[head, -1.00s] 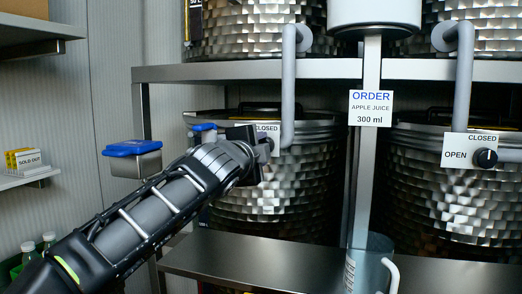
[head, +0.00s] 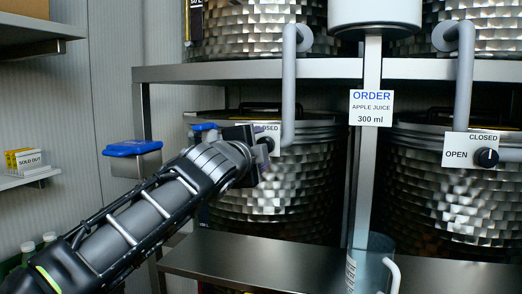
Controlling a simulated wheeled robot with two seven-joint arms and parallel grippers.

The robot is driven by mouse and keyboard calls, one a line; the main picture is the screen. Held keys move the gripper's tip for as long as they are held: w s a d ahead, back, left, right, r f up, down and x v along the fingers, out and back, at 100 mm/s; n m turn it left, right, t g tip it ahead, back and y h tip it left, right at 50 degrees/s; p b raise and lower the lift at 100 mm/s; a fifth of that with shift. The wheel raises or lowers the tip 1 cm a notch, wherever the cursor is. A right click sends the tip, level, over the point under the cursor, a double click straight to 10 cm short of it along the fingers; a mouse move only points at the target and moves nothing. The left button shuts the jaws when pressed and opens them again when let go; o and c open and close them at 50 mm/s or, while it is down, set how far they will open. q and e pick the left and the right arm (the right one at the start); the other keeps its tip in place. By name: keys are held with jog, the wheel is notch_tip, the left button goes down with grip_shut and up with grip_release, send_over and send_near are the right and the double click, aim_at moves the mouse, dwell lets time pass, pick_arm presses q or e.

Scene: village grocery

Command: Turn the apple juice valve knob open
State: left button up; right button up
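The left valve's label plate (head: 270,129) shows part of the word "CLOSED" on the left lower tank. My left gripper (head: 262,147) is in front of this plate and hides most of it, so the knob there cannot be made out. Whether its fingers are open or shut on the knob cannot be told. A second black knob (head: 487,158) sits on the right lower tank's plate, marked "CLOSED" above and "OPEN" at left; its pointer is up. The order sign (head: 370,108) reads "APPLE JUICE 300 ml". My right gripper is out of view.
Grey pipes (head: 288,85) run down to the valves. A blue-lidded container (head: 134,160) is at left. A side shelf (head: 30,176) holds a "SOLD OUT" sign.

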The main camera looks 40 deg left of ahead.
pick_arm(q)
jog(key=b+v, duration=0.1)
jog(key=v, duration=0.5)
dwell(0.5)
